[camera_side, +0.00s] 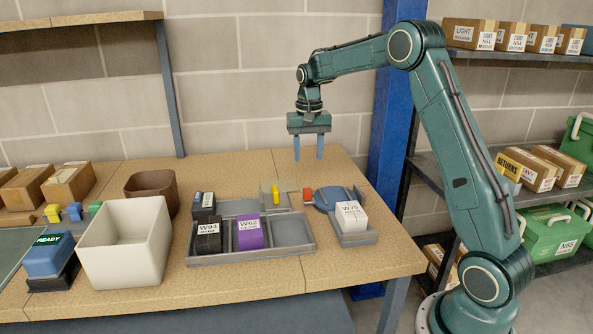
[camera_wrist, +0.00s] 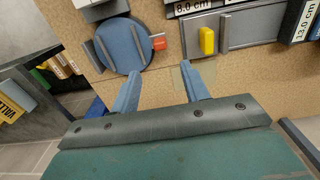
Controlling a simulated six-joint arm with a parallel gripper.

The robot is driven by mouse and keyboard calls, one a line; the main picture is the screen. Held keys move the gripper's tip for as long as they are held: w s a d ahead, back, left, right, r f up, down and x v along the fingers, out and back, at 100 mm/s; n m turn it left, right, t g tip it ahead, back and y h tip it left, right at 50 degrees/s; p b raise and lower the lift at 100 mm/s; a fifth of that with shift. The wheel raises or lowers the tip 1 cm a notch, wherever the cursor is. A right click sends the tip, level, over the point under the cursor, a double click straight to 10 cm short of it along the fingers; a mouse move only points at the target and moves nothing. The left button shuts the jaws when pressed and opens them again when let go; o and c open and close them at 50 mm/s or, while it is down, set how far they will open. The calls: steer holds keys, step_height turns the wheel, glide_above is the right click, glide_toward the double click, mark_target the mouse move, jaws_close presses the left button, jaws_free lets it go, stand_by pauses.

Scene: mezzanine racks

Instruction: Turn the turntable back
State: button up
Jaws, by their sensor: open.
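The turntable (camera_side: 322,197) is a low blue disc near the right end of the bench. In the wrist view the disc (camera_wrist: 122,48) shows narrow grey bars and a red knob (camera_wrist: 158,43) on its right edge. In the side view the red knob (camera_side: 307,194) is on the disc's left. My gripper (camera_side: 308,157) hangs above the bench behind the disc, fingers pointing down, apart and empty. In the wrist view my fingers (camera_wrist: 160,70) show below the disc, touching nothing. A white W75 box (camera_side: 351,216) sits in a grey tray in front of the turntable.
A grey plate with a yellow handle (camera_side: 276,194) is left of the turntable. A grey tray (camera_side: 290,234) holds black W94 and purple W62 boxes. A white bin (camera_side: 125,243) stands farther left. A blue post (camera_side: 390,110) rises behind my arm. The bench behind the turntable is clear.

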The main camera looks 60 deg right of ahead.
mark_target(308, 188)
step_height(308, 188, down, 12)
steer(key=shift+f, duration=0.25)
stand_by(0.4)
jaws_close()
